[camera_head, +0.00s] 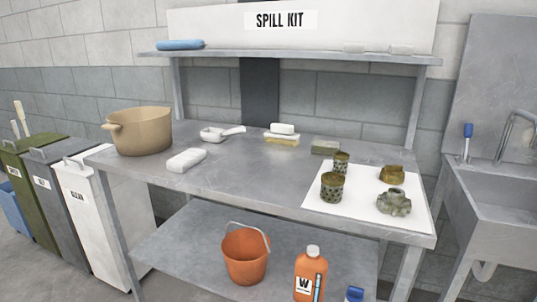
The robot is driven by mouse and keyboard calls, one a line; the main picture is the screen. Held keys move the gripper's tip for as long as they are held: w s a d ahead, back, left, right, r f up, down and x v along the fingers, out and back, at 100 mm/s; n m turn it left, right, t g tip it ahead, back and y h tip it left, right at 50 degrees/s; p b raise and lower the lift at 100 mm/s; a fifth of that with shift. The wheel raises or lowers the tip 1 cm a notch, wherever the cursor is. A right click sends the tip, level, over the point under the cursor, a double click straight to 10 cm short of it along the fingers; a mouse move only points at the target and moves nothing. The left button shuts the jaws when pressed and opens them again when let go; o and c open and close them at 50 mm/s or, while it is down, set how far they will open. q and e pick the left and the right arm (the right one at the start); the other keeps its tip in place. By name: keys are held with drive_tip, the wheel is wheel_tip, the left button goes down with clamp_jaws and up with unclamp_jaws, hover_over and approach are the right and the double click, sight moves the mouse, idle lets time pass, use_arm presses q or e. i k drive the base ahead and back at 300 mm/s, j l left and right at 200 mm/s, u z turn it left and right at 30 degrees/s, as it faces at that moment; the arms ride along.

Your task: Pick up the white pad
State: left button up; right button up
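Several white things could be the white pad, and I cannot tell which one it is. A white rounded block (186,160) lies flat near the table's front left, right of the tan pot. A smaller white piece (282,128) lies on top of a yellowish block at the back middle. Pale flat pieces (400,50) lie on the upper shelf at the right, hard to make out against the white board. Neither of my grippers is in view.
The steel table (250,180) is clear at its front middle. A tan pot (142,132), a white scoop (220,133), a grey-green block (325,147) and a white sheet (362,207) bearing metal parts stand on it. An orange bucket (245,258) and bottle (310,274) are below.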

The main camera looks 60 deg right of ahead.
sight(183, 162)
drive_tip(key=z, duration=1.35)
drive_tip(key=i+u, duration=0.1)
drive_tip(key=i, duration=0.15)
